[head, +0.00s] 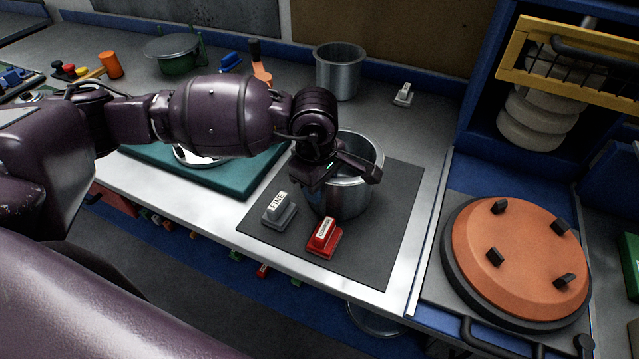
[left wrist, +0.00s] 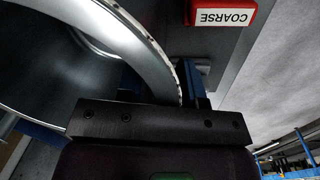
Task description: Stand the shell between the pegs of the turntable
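The shell (head: 345,199) is an open grey metal cylinder, upright on a dark mat. Its curved rim also shows in the left wrist view (left wrist: 150,48). My left gripper (head: 350,172) is at the shell's near rim. In the left wrist view its blue fingers (left wrist: 166,86) are close together, with the shell's wall filling the gap between them; the fingertips are partly hidden. The turntable (head: 522,248) is an orange disc on a dark round base at the right, with several black upright pegs. Its top is empty between the pegs. My right gripper is not in view.
The mat (head: 390,235) also bears a grey block marked FINE (head: 279,210) and a red block marked COARSE (head: 324,238), close to the shell. Another metal cylinder (head: 339,72) stands behind. A yellow rack (head: 570,60) overhangs white rounded pieces behind the turntable.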

